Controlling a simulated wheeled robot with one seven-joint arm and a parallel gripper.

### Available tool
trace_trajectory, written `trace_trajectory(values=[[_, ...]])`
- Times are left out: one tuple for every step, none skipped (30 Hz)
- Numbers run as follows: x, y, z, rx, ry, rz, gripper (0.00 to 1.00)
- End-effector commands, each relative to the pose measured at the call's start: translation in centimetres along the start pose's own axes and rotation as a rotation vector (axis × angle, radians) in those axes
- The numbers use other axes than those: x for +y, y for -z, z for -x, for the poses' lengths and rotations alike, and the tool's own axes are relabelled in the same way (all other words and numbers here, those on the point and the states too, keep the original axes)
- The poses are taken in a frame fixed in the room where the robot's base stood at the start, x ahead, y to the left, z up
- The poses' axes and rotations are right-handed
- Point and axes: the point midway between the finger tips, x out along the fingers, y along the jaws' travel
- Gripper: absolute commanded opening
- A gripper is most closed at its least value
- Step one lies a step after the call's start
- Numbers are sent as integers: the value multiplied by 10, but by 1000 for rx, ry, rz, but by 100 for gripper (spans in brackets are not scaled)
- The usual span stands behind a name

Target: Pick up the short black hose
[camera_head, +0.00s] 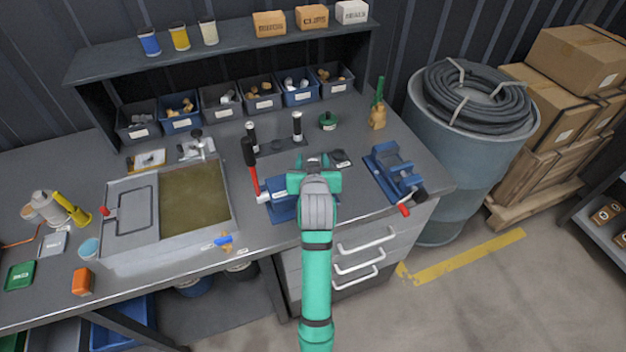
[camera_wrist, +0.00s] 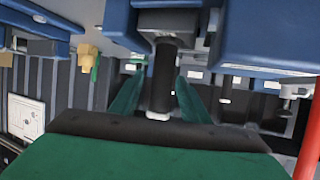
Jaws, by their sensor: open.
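The short black hose (camera_wrist: 163,75) shows in the wrist view as a dark upright cylinder with a pale end. It meets a grey block between blue holder parts (camera_wrist: 265,35). My gripper (camera_wrist: 158,95) is open, with one green finger on each side of the hose. Gaps show between fingers and hose, though I cannot tell how far along its depth they reach. In the head view my gripper (camera_head: 315,178) is above the bench beside a blue holder (camera_head: 284,205); my arm hides the hose there.
A blue vise (camera_head: 393,170) is to the right. A shelf (camera_head: 225,43) and a row of bins (camera_head: 216,106) close off the back.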

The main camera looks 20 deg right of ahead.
Motion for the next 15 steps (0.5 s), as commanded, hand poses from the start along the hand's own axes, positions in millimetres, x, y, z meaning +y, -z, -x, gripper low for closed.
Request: trace_trajectory(values=[[0, 0, 0, 0, 0, 0, 42], [0, 0, 0, 0, 0, 0, 42], [0, 0, 0, 0, 0, 0, 40], [0, 0, 0, 0, 0, 0, 32], [0, 0, 0, 0, -1, 0, 25], [1, 0, 0, 0, -1, 0, 16], [1, 0, 0, 0, -1, 0, 8], [1, 0, 0, 0, -1, 0, 1], [1, 0, 0, 0, -2, -1, 0], [1, 0, 1, 0, -2, -1, 0], [1, 0, 1, 1, -2, -1, 0], [1, 0, 1, 1, -2, -1, 0], [1, 0, 1, 1, -2, -1, 0], [1, 0, 1, 1, -2, -1, 0], [1, 0, 1, 1, -2, -1, 0]])
